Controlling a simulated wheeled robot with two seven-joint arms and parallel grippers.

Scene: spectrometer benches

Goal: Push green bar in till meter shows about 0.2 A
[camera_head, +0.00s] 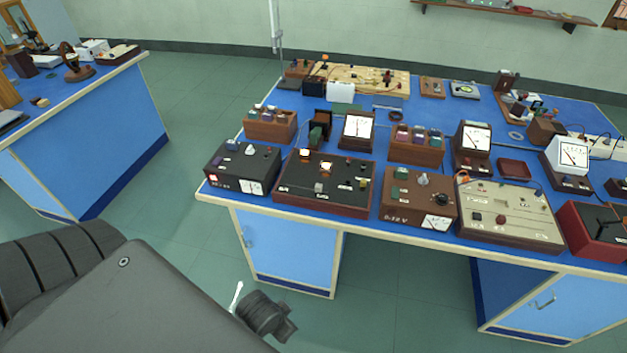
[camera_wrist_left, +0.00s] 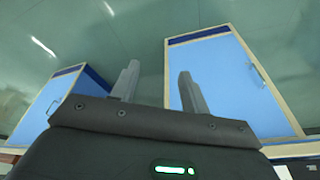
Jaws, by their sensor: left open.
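Other dial meters stand further right, so which one counts is unclear. My left gripper (camera_wrist_left: 157,75) is open and empty in the left wrist view, its two fingers apart, with floor and blue cabinets beyond. It is away from the bench top. My right gripper is not in view.
The black-topped box (camera_head: 325,182), a brown supply box (camera_head: 418,197) and a beige-topped box (camera_head: 509,213) line the front edge of the blue bench (camera_head: 285,218). Another blue bench (camera_head: 95,130) stands at the left. Green floor (camera_head: 180,205) lies open between them.

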